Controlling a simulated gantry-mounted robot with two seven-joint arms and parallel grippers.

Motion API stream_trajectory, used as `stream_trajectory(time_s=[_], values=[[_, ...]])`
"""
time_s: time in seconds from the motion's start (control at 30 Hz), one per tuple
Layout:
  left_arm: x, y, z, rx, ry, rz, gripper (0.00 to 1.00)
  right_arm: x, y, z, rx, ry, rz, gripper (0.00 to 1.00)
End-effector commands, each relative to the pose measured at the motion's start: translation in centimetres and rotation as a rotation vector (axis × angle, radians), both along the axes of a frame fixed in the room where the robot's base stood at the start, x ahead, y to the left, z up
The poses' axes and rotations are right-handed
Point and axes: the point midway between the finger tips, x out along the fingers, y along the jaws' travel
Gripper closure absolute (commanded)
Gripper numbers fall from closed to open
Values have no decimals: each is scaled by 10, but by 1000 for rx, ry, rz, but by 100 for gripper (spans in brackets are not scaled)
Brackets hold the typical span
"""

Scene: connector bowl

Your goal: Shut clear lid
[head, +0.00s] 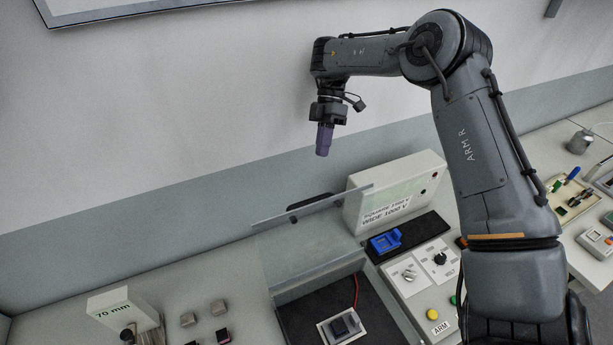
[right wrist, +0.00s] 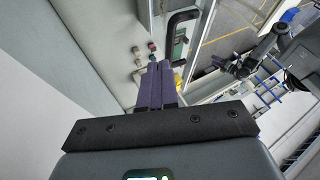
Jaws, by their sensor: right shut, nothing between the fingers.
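The clear lid (head: 300,236) stands raised on the bench box (head: 318,274) in the head view, with its grey edge uppermost and a black handle (head: 309,201) by that edge. The box's dark floor shows, with a small dark block on a pale plate (head: 343,327) in it. My right gripper (head: 323,153) has purple fingers pointing down. It appears above the lid's upper edge in the picture, apart from it. The fingers are shut and empty, and the right wrist view shows them side by side (right wrist: 155,85).
A pale instrument box (head: 395,192) stands behind a blue clamp (head: 385,242) and a control panel with knobs (head: 440,258). A box marked 70 mm (head: 122,310) and several small blocks (head: 220,307) are at left. The wall (head: 150,190) lies behind the bench.

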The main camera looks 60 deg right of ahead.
Motion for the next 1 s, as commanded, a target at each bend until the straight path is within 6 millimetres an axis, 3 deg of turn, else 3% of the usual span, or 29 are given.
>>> stream_trajectory(time_s=[0.6, 1.0], values=[[-4, -3, 0, -11, 11, 7, 33, -13, 47, -67, 3, 1, 0, 100], [-3, -3, 1, -11, 10, 7, 33, -14, 53, -77, 0, 1, 2, 100]])
